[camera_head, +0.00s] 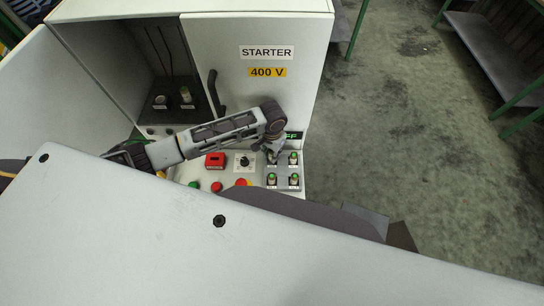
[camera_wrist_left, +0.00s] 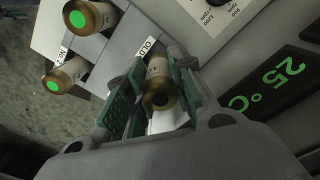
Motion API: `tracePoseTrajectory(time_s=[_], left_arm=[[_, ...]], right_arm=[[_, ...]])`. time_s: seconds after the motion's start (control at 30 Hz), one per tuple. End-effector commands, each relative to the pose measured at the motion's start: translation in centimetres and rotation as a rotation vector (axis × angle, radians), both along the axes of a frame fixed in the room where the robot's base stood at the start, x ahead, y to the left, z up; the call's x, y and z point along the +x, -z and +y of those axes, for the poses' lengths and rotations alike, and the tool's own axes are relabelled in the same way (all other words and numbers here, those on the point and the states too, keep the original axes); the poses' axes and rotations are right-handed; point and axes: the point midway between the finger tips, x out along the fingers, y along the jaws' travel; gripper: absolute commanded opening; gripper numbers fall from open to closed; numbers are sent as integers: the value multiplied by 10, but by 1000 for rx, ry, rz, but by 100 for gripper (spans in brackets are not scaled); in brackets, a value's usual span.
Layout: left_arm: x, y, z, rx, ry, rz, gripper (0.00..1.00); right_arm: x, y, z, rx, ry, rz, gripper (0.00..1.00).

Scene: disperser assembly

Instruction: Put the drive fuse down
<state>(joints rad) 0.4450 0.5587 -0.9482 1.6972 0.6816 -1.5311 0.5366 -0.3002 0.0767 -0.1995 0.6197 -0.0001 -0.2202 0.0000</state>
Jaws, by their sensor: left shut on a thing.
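My left gripper (camera_head: 274,152) is over the back left of a grey fuse tray on the starter's front panel. In the left wrist view its two green-padded fingers (camera_wrist_left: 152,98) are closed around the drive fuse (camera_wrist_left: 158,84), a pale cylinder with a brass cap and a dark end. The fuse is beside a label reading OLD. Whether its lower end touches the tray (camera_wrist_left: 110,50) cannot be made out. In the head view the gripper mostly hides this fuse. My right gripper is in neither view.
Green-ended fuses (camera_head: 293,177) stand in the tray's other places, close to the gripper; two show in the wrist view (camera_wrist_left: 66,77). Red button (camera_head: 216,187), red switch (camera_head: 215,159) and a dial (camera_head: 244,160) lie left. The open cabinet holds a dark block (camera_head: 172,108); its handle (camera_head: 215,92) sticks out.

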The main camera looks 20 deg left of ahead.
Motion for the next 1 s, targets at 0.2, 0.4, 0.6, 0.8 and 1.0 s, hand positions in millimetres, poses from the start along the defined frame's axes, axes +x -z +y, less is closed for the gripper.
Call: tracePoseTrajectory(time_s=[0.2,0.4,0.6,0.8,1.0], left_arm=[[-1,18,0,1,1,2,0],[0,33,0,1,1,0,0],[0,34,0,1,1,0,0],[-1,36,0,1,0,1,0],[-1,36,0,1,0,1,44]], right_arm=[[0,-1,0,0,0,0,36],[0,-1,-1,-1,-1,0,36],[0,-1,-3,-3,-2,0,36],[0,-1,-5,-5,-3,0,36],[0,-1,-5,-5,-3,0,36]])
